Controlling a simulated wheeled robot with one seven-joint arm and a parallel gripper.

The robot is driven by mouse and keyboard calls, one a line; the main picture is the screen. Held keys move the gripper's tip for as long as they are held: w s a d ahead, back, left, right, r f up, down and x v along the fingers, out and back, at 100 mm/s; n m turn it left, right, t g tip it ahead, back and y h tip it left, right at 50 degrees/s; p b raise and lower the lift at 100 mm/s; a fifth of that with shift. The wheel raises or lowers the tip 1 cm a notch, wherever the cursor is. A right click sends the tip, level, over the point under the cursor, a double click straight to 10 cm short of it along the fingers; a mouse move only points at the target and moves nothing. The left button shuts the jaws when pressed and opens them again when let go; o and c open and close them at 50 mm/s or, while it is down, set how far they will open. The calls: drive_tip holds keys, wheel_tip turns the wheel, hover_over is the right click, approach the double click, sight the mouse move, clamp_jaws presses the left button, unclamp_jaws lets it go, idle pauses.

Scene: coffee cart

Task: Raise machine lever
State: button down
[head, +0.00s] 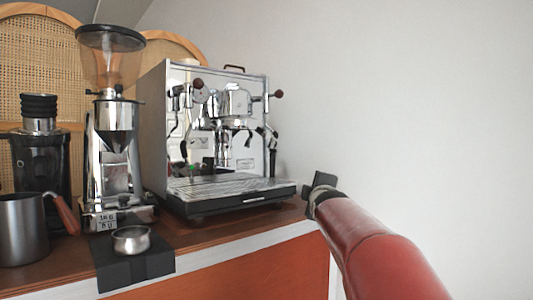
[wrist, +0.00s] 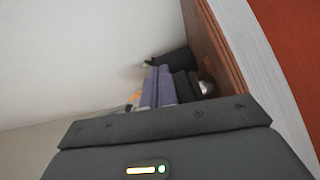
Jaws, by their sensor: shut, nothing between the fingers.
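The espresso machine (head: 215,130) is a chrome box with a black drip tray, on the wooden counter in the head view. It has a dark round knob on the left (head: 198,84) and another on the right (head: 278,94). Small chrome and black levers and pipes (head: 268,140) show at its right front; which one is the machine lever I cannot tell for sure. My gripper (head: 322,184) is just right of the machine's drip tray, lower than the levers and apart from them. In the wrist view my gripper's fingers (wrist: 158,85) are together and empty.
A grinder (head: 110,140) with a clear hopper stands left of the machine. A portafilter basket (head: 131,239) sits on a black mat (head: 140,270), and a steel pitcher (head: 22,230) is at far left. The right side is open before a plain wall (head: 420,100).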

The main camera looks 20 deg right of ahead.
wheel_tip(320, 180, up, 4)
drive_tip(key=w+n+t, duration=0.2)
drive_tip(key=n+t, duration=0.2)
drive_tip(key=n, duration=0.4)
drive_tip(key=n+t+y, duration=0.3)
drive_tip(key=n+y, duration=1.1)
drive_tip(key=n, duration=0.4)
approach(259, 130)
drive_tip(key=w+p, duration=0.1)
drive_tip(key=p, duration=0.1)
drive_tip(key=w+a+p, duration=0.1)
drive_tip(key=w, duration=0.1)
drive_tip(key=shift+w+p, duration=0.35)
drive_tip(key=shift+w+a+r, duration=0.1)
drive_tip(key=shift+w+r, duration=0.15)
drive_tip(key=shift+w, duration=0.25)
